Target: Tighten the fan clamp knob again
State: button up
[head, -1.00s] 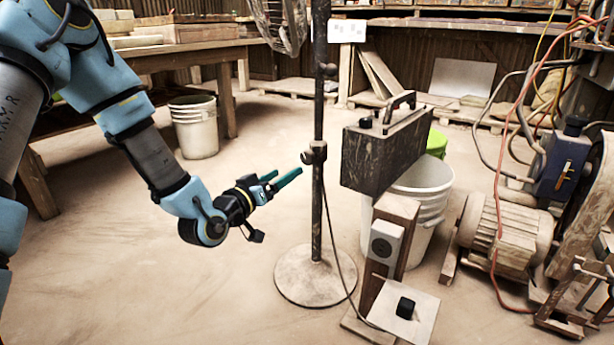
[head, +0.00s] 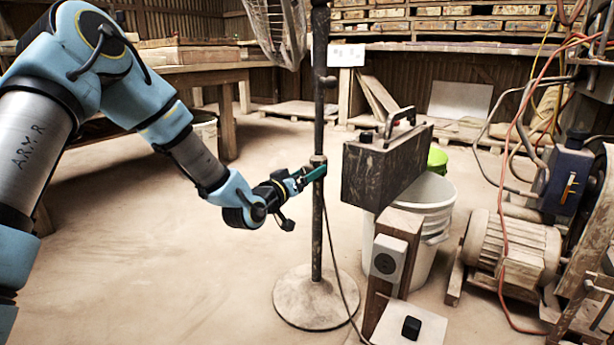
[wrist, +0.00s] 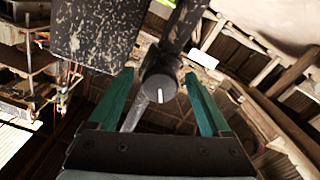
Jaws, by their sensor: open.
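The fan clamp knob (wrist: 160,86) is a dark round knob with a white line on its face, on the fan's dark upright pole (head: 318,230). In the wrist view it sits between the two green fingers of my gripper (wrist: 160,95), with a gap on each side. In the head view my gripper (head: 308,177) is at the clamp, and its fingers hide most of the knob. My gripper is open and holds nothing. I cannot tell how far the fingertips reach around the knob.
A dark speckled box (head: 378,170) is close right of the pole. Behind it stands a white bucket (head: 435,195). A wooden post with a socket (head: 388,258) is at lower right. A cable hangs beside the pole. The floor at left is clear.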

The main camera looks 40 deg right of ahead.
jog(key=shift+c, duration=0.4)
grip_shut()
dwell(0.4)
jog(key=m+b, duration=0.1)
jog(key=m, duration=0.5)
jog(key=m+b, duration=0.2)
jog(key=m, duration=0.4)
jog(key=shift+f+m+b, duration=0.1)
jog(key=shift+m+b, duration=0.2)
jog(key=shift+b, duration=0.05)
jog(key=m+b, duration=0.3)
jog(key=m, duration=0.3)
jog(key=m+b, duration=0.2)
jog(key=m, duration=0.3)
jog(key=shift+w, duration=0.1)
jog(key=shift+m, duration=0.3)
